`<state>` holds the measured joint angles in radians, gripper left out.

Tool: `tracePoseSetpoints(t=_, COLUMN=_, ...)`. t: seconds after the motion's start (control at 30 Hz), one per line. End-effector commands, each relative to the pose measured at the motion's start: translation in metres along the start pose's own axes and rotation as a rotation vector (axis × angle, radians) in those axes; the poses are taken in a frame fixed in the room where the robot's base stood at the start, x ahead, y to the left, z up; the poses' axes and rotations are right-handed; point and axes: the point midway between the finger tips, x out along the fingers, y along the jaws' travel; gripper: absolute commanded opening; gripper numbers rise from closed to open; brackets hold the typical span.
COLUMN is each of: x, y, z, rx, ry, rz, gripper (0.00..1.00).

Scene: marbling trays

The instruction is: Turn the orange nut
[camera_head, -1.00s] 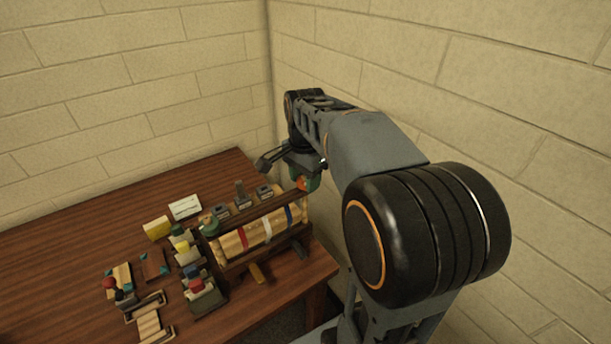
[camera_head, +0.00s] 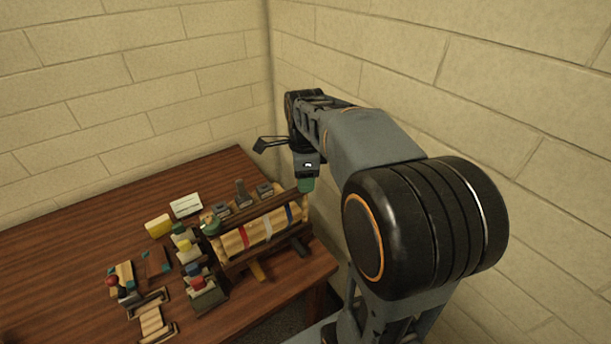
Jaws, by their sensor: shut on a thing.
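A wooden rack with a dark top rail (camera_head: 258,212) stands at the table's right side and holds pale rolls with red, white and blue bands. My gripper (camera_head: 306,185) points down at the right end of this rail, its green fingertips low against it. The orange nut is hidden now; it showed at this same end a second ago. The jaws are closed there on the nut, though the grip itself is too small to see clearly. A green knob (camera_head: 210,225) sits at the rail's left end.
Grey blocks (camera_head: 241,192) stand behind the rack. A yellow block (camera_head: 158,225) and a white card (camera_head: 186,206) are to its left. Holders with coloured bottles (camera_head: 203,290) stand in front-left. Walls close in behind and at right. The table's left part (camera_head: 60,260) is clear.

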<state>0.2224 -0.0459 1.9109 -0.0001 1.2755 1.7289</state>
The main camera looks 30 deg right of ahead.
Motion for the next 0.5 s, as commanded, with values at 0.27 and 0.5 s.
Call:
tracePoseSetpoints(t=0.27, x=0.0013, y=0.0004, z=-0.0001, rx=0.03, ry=0.001, rz=0.003, gripper=0.2)
tracePoseSetpoints(t=0.5, x=0.0014, y=0.0005, z=-0.0001, rx=0.03, ry=0.001, rz=0.004, gripper=0.2)
